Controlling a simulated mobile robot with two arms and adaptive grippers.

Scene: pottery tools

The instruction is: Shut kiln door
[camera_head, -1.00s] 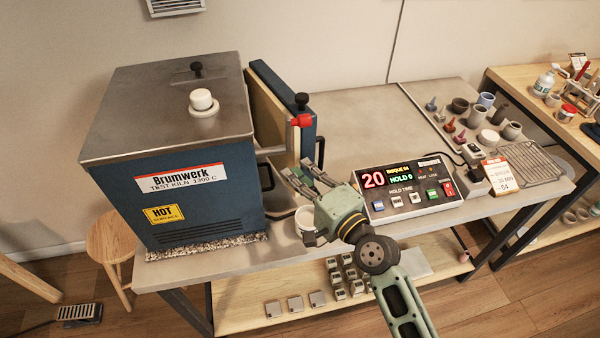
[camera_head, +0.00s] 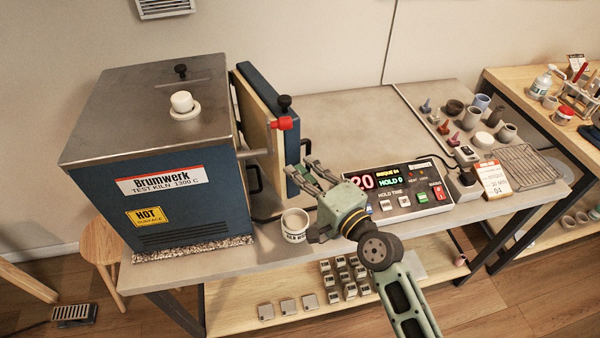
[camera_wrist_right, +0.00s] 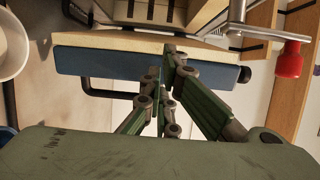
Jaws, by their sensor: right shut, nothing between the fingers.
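The kiln (camera_head: 190,160) is a blue box with a grey top at the left of the table. Its door (camera_head: 262,95) stands open at the kiln's right side, blue outside with a tan lining. A red-tipped metal latch rod (camera_head: 282,123) sticks out beside it, and a black handle (camera_head: 308,148) is on the door's outer face. My right gripper (camera_head: 300,168) is shut and empty at the door's near edge. In the right wrist view its fingertips (camera_wrist_right: 168,58) overlap the door's blue edge (camera_wrist_right: 110,62); I cannot tell whether they touch. My left gripper is not in view.
A white cup (camera_head: 295,225) stands left of my right gripper, close to the kiln's front. A control box with a lit display (camera_head: 398,190) is to the right. Small pots and a wire rack (camera_head: 525,165) are farther right. The table behind the control box is clear.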

